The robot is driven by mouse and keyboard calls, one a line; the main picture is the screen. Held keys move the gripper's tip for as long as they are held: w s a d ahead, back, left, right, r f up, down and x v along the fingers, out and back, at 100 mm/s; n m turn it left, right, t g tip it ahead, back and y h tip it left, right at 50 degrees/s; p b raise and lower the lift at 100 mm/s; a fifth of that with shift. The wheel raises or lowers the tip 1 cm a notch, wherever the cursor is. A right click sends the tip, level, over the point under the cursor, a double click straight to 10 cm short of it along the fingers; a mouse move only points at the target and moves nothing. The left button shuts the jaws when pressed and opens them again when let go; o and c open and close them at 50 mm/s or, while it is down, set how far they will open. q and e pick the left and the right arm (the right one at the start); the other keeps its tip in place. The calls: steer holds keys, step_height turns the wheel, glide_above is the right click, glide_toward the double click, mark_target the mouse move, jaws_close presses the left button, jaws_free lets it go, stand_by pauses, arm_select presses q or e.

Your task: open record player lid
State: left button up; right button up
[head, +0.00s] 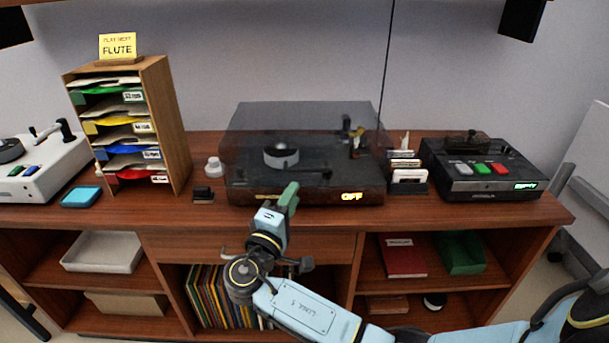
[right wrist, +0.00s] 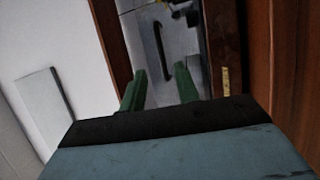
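The record player (head: 305,192) stands at the middle of the wooden cabinet top, with a lit OFF sign at its front right. Its smoky see-through lid (head: 240,130) is down over the deck. A dark turntable piece with a pale side and a tonearm show through the lid. My right gripper (head: 289,196) has green fingers and is in front of the record player's front edge; I cannot tell if it touches. In the right wrist view, the two fingers (right wrist: 160,82) are apart with nothing held between them. My left gripper is not in view.
A wooden paper sorter (head: 170,125) and a white turntable (head: 45,165) stand to the left. A card holder (head: 409,186) and a black button box (head: 483,166) stand to the right. Shelves below hold records (head: 212,297) and trays. A small black block (head: 202,193) lies left of the player.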

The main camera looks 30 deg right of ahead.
steer(key=x, duration=0.8)
steer(key=shift+w+d, duration=0.15)
steer(key=shift+w, duration=0.05)
steer(key=shift+c, duration=0.2)
jaws_close()
